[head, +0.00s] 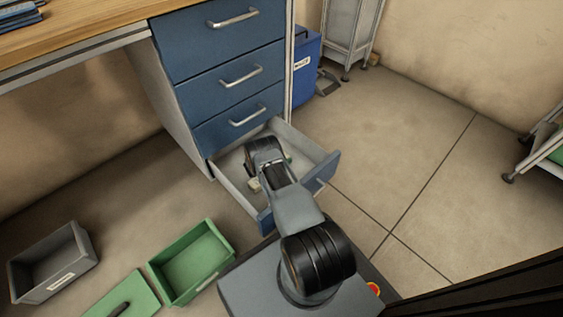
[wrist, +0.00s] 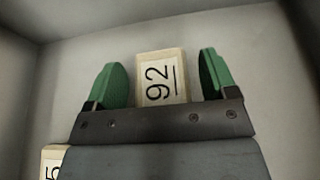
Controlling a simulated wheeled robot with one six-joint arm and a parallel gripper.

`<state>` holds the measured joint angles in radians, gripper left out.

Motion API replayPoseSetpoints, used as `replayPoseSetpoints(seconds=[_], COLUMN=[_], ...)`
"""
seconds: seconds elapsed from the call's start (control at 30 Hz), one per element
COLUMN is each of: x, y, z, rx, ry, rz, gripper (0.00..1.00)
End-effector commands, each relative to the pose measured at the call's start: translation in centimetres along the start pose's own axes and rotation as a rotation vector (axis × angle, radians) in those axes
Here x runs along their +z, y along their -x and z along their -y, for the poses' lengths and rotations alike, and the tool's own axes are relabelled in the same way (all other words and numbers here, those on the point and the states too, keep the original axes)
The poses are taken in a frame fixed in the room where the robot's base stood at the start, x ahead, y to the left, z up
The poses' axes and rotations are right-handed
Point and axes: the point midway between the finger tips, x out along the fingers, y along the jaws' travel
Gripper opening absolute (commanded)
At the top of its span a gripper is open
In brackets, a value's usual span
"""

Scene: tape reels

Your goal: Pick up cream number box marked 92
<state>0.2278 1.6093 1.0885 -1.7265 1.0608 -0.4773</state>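The cream number box marked 92 (wrist: 161,76) lies in the open bottom drawer (head: 229,187). In the wrist view it is between the two green fingers of my gripper (wrist: 161,82), with a gap on each side. The gripper is open, and its dark palm plate hides the lower end of the box. In the head view my arm reaches down into the drawer and hides most of its inside. A small cream box (head: 254,184) shows beside my arm there; its marking is too small to read.
A second cream box (wrist: 53,160) with a partly hidden number lies at lower left in the wrist view. Drawer walls surround the gripper. A green bin (head: 192,262), a grey bin (head: 52,262) and a green lid (head: 122,297) are on the floor at left.

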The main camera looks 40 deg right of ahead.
Motion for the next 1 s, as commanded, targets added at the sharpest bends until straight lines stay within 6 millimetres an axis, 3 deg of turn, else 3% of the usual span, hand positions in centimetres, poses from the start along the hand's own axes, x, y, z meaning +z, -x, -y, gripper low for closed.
replayPoseSetpoints(seconds=[0.5, 0.77, 1.0], x=[0.0, 0.6, 4.5], y=[0.0, 0.2, 1.8], z=[0.0, 0.0, -0.1], rx=[0.0, 0.0, 0.0], ry=[-0.001, -0.001, -0.003], rz=[0.0, 0.0, 0.001], gripper=[0.31, 0.31, 0.31])
